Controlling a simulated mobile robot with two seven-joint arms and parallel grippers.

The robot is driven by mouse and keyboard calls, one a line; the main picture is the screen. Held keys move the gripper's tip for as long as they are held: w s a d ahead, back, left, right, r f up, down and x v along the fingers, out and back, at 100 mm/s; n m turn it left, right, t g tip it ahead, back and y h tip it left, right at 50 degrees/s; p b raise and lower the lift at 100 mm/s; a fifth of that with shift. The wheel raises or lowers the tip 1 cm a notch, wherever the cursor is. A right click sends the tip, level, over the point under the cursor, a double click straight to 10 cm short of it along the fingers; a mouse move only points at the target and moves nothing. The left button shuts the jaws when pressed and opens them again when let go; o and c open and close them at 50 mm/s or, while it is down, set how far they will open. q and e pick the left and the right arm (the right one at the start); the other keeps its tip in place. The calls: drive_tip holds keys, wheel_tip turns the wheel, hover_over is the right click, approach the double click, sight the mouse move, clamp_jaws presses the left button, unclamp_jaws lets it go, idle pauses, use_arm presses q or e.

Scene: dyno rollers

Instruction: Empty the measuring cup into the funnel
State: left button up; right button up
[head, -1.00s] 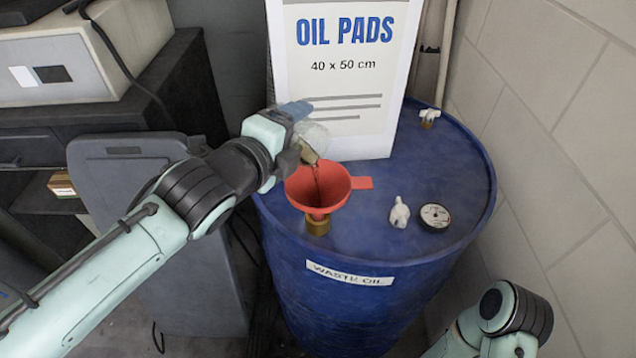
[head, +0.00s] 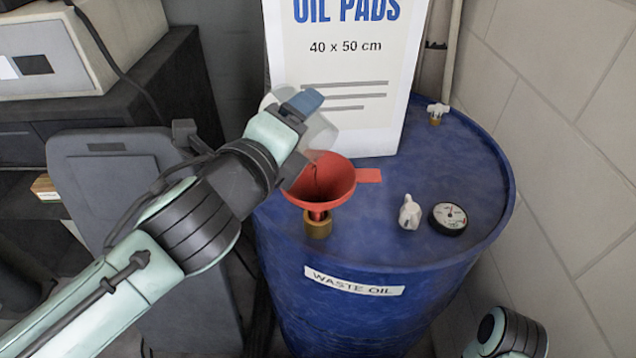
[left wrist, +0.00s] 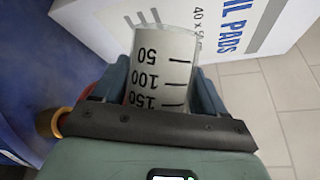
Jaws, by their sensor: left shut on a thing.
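The clear measuring cup (head: 321,136) is tipped steeply over the red funnel (head: 340,184), its mouth toward the bowl. My left gripper (head: 303,103) is shut on the cup. In the left wrist view the cup (left wrist: 160,62) sits between the fingers, its 50, 100 and 150 marks upside down and no dark oil visible in the part seen. A thin dark line shows at the funnel's inner left; I cannot tell whether it is still flowing. The funnel stands upright in a brass fitting (head: 317,224) on the blue drum (head: 385,235). My right gripper is out of view.
The white oil pads box (head: 345,75) stands on the drum close behind the cup. A white valve (head: 409,212) and a round gauge (head: 449,217) are on the drum right of the funnel. A grey bin (head: 100,180) stands left, under my left arm.

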sight(304, 139)
use_arm(q)
drive_tip(key=shift+s+r+m, duration=0.15)
drive_tip(key=shift+r+m, duration=0.1)
drive_tip(key=shift+m, duration=0.05)
drive_tip(key=m, duration=0.1)
drive_tip(key=s+d+m+t, duration=0.1)
drive_tip(key=shift+s+r+m+t, duration=0.1)
drive_tip(key=shift+r+m+t, duration=0.2)
drive_tip(key=shift+s+d+r+m+t+h, duration=0.1)
drive_tip(key=shift+s+d+m+t+h, duration=0.25)
drive_tip(key=shift+m, duration=0.4)
drive_tip(key=shift+s+d+m+t+h, duration=0.25)
drive_tip(key=shift+m+t, duration=0.1)
drive_tip(key=shift+m, duration=0.4)
drive_tip(key=shift+w+a+n+g+y, duration=0.3)
drive_tip(key=shift+w+a+n+g, duration=0.15)
drive_tip(key=shift+n, duration=0.55)
drive_tip(key=shift+w+n+g, duration=0.15)
drive_tip(key=shift+n+g, duration=0.1)
drive_tip(key=shift+n, duration=0.25)
drive_tip(key=shift+w+a, duration=0.1)
drive_tip(key=shift+a, duration=0.05)
